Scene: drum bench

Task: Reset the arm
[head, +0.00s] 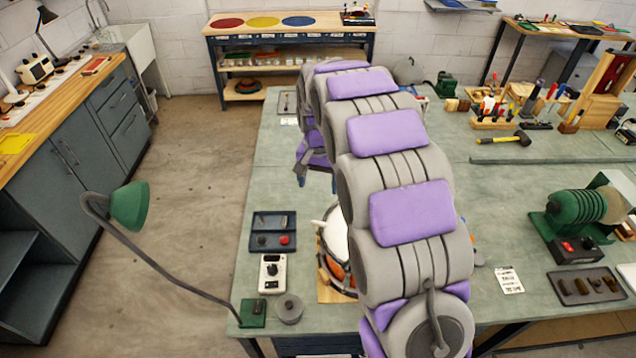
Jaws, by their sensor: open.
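My arm, in grey and purple segments, arches from the bottom right over the green workbench (410,322) and bends down at its far end. My gripper (315,178) hangs there over the far left part of the bench, partly hidden behind the arm. Its jaws are open and I see nothing between them. A drum (333,238) with a white head and some orange on its side stands on a wooden board (328,292) near the front. My arm hides much of the drum.
A green lamp (130,206) leans out past the bench's left edge. A dark tray (273,232), a white meter (272,274) and a grey round weight (289,309) lie left of the drum. Bare floor lies left.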

